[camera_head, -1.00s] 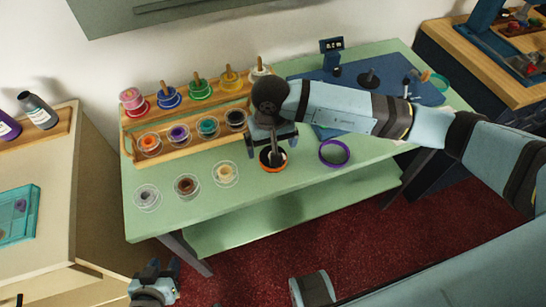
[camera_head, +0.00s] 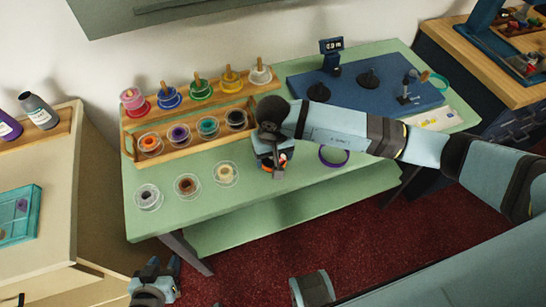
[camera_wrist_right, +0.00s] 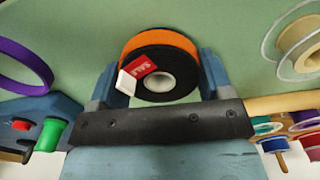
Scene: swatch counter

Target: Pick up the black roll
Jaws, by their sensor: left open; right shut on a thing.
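A black roll with an orange rim (camera_wrist_right: 181,70) and a red and white tag lies between the fingers of my right gripper (camera_wrist_right: 157,72) in the right wrist view. The gripper is shut on it. In the head view my right gripper (camera_head: 274,163) is over the front of the green counter and hides most of the roll. I cannot tell whether the roll still touches the counter. Another black spool (camera_head: 236,119) sits in the wooden rack. My left gripper (camera_head: 158,266) is open and empty at the bottom left, in front of the counter.
A purple ring (camera_head: 333,157) lies just right of my right gripper. Three clear spools, one of them brown (camera_head: 187,186), lie on the counter's left front. The wooden rack (camera_head: 190,143) holds several coloured spools. A blue mat (camera_head: 350,95) with black stands is behind my right arm.

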